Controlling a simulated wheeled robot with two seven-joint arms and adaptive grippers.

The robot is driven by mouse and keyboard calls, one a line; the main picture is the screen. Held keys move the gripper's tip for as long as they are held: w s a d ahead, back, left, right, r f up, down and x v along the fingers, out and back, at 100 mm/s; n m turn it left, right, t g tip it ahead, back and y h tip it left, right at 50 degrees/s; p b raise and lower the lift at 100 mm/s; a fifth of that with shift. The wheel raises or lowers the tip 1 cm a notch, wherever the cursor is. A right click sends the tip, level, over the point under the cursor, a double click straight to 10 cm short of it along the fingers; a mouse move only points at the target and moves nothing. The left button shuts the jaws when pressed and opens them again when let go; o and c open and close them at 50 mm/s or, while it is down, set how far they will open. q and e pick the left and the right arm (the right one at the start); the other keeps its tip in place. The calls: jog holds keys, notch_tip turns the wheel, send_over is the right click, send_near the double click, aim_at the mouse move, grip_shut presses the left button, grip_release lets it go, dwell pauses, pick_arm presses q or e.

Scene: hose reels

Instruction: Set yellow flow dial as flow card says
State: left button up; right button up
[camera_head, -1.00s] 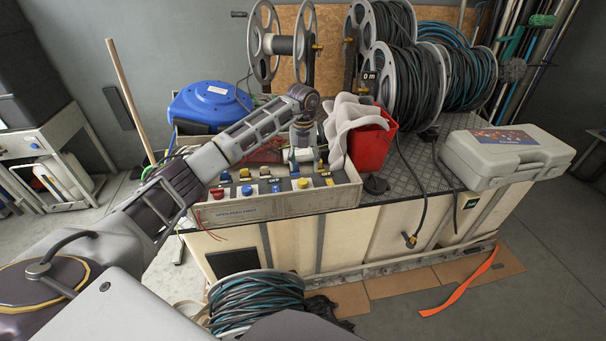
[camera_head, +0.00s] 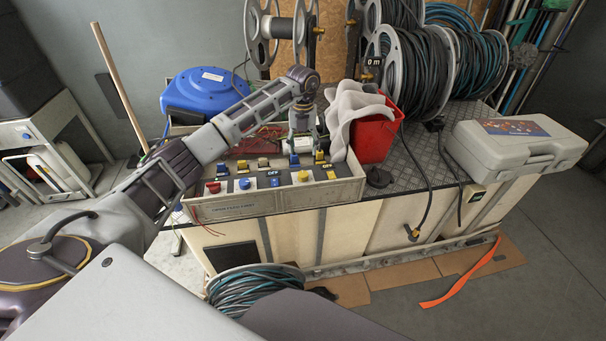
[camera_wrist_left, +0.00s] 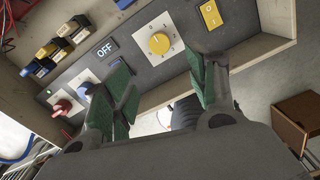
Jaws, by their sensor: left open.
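The yellow flow dial (camera_head: 303,176) is a round knob on a white scale plate on the grey control panel (camera_head: 262,190). In the left wrist view the yellow dial (camera_wrist_left: 159,43) sits beyond my fingertips, with ticks and small figures around it that I cannot read surely. My left gripper (camera_head: 301,138) hangs over the panel behind the dial; in the left wrist view its green-padded fingers (camera_wrist_left: 163,85) are spread and empty, apart from the dial. I cannot pick out a readable flow card. My right gripper is not in view.
A red knob (camera_head: 213,187), a blue knob (camera_head: 244,183), an OFF display (camera_head: 273,172) and a yellow switch (camera_head: 326,173) share the panel. A red bucket (camera_head: 372,138) with a cloth stands right of it. A blue reel (camera_head: 205,95) is behind; a grey case (camera_head: 515,145) lies right.

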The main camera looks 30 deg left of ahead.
aim_at(303, 174)
pick_arm(q)
notch_tip(303, 174, down, 14)
jog(key=shift+r, duration=0.15)
dwell(0.7)
jog(key=shift+c, duration=0.3)
jog(key=c, duration=1)
